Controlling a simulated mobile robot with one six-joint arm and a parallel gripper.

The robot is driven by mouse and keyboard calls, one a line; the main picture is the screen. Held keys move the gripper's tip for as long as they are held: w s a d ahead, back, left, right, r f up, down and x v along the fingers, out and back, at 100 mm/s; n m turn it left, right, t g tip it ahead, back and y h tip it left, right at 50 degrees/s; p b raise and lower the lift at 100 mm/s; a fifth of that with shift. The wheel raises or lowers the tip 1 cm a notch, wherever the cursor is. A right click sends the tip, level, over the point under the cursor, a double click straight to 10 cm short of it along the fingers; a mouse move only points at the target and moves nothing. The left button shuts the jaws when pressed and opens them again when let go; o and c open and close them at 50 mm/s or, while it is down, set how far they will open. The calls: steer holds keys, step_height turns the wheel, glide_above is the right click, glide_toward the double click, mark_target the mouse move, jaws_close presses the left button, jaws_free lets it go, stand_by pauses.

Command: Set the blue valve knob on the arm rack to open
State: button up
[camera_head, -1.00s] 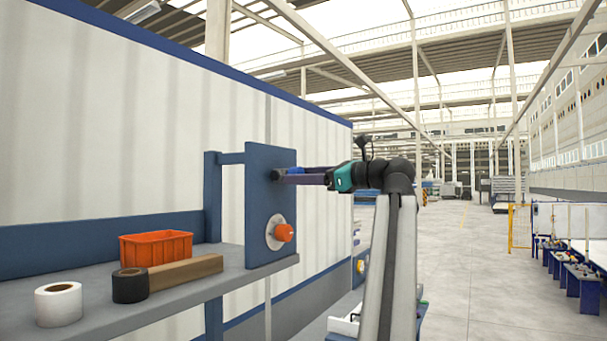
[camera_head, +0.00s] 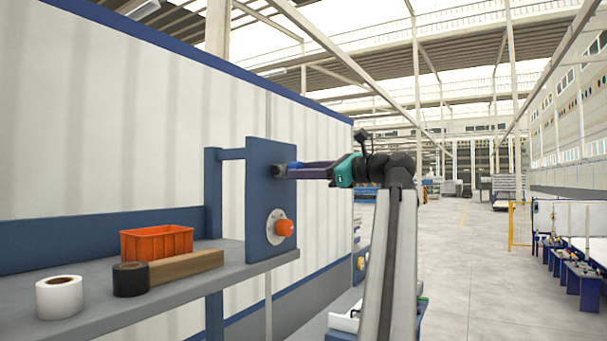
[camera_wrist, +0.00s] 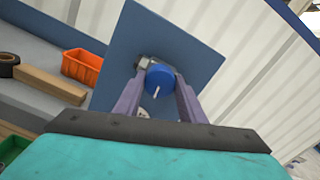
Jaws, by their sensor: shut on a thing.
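The blue valve knob (camera_wrist: 160,76) is on the upper part of the blue upright panel (camera_head: 262,200), with a white pointer line on its face. In the wrist view it sits between the two purple fingers of my gripper (camera_wrist: 157,88), which is shut on it. In the head view my gripper (camera_head: 282,169) reaches the panel from the right and hides the blue knob. An orange knob (camera_head: 284,228) on a round pale plate is lower on the same panel.
A grey shelf (camera_head: 190,287) beside the panel holds an orange crate (camera_head: 156,243), a wooden block (camera_head: 187,265), a black tape roll (camera_head: 130,279) and a white tape roll (camera_head: 59,297). A white wall (camera_head: 90,130) stands behind. Open floor lies to the right.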

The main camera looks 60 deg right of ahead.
steer(key=shift+n+b, duration=4.8)
steer(key=shift+n, duration=3.6)
steer(key=o, duration=1)
steer(key=shift+o, duration=0.2)
steer(key=shift+s, duration=0.1)
steer(key=s, duration=1.3)
steer(key=shift+s+p, duration=0.35)
steer(key=shift+p, duration=0.1)
steer(key=shift+w+a, duration=0.1)
